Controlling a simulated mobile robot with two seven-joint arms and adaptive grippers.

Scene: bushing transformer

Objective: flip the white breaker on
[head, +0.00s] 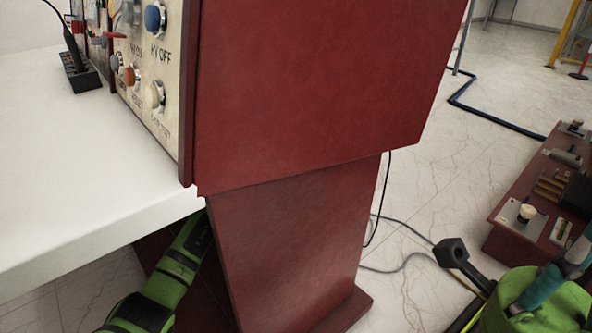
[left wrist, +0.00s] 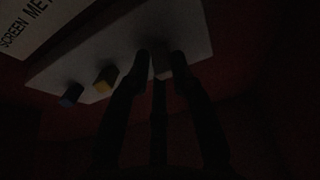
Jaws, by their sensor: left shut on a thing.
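The white breaker (left wrist: 162,70) shows in the dark left wrist view. It is on a pale plate (left wrist: 200,35), at the right end of a row with a yellow knob (left wrist: 106,77) and a blue knob (left wrist: 72,95). My left gripper (left wrist: 161,60) is shut on the white breaker, with one dark finger on each side. In the head view my green left arm reaches under the white table and behind the red cabinet (head: 310,80). The cabinet hides the gripper and the breaker there. My right gripper is not in view.
The white table (head: 80,180) stands left of the cabinet. A front panel has a blue button (head: 155,18) and several other knobs. A green object (head: 540,300) and a red box of switches (head: 540,190) are at the right. Cables lie on the tiled floor.

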